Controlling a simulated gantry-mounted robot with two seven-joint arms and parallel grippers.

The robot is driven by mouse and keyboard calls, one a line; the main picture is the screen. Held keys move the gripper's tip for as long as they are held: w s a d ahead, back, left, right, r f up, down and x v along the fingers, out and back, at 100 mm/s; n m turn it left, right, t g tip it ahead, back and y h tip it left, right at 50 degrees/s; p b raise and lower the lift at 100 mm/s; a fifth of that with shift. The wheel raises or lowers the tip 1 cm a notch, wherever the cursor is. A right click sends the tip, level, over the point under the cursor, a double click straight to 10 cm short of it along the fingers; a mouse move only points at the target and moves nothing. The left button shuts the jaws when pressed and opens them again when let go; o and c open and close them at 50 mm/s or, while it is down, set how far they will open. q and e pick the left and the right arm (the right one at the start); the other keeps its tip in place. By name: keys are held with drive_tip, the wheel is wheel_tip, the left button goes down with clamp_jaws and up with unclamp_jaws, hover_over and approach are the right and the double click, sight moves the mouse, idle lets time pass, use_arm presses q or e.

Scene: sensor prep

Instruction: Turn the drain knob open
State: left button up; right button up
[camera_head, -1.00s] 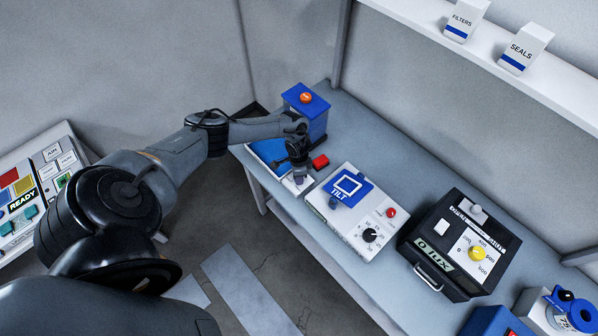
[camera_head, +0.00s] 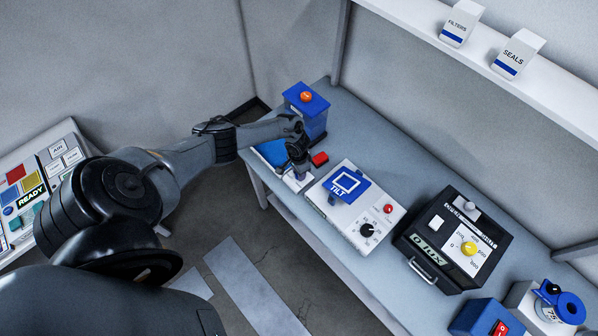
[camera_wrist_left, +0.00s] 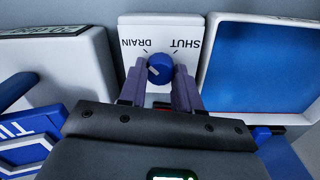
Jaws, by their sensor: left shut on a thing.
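The drain knob (camera_wrist_left: 160,66) is a small round blue knob on a white box (camera_wrist_left: 131,23) in the left wrist view. The box is printed DRAIN and SHUT, upside down there, DRAIN left of the knob and SHUT right. A pale mark shows on the knob's lower-left side; its exact heading is hard to read. My left gripper (camera_wrist_left: 160,75) has one finger on each side of the knob and is shut on it. In the head view my left gripper (camera_head: 301,170) reaches down over the white box (camera_head: 296,185), hiding the knob. My right gripper is not in view.
A white TILT device (camera_head: 365,212) stands close right of the box. A blue-topped tray (camera_head: 272,152), a blue box with an orange button (camera_head: 316,118) and a red block (camera_head: 320,159) are close by. A black lux meter (camera_head: 438,228) stands farther right on the bench (camera_head: 400,165).

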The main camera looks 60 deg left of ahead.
use_arm(q)
drive_tip(key=o, duration=1.1)
drive_tip(key=shift+c, duration=0.2)
drive_tip(key=shift+r, duration=0.55)
wheel_tip(320, 180, up, 10)
drive_tip(key=p, duration=0.2)
drive_tip(key=shift+a, duration=0.2)
drive_tip(key=shift+f, duration=0.2)
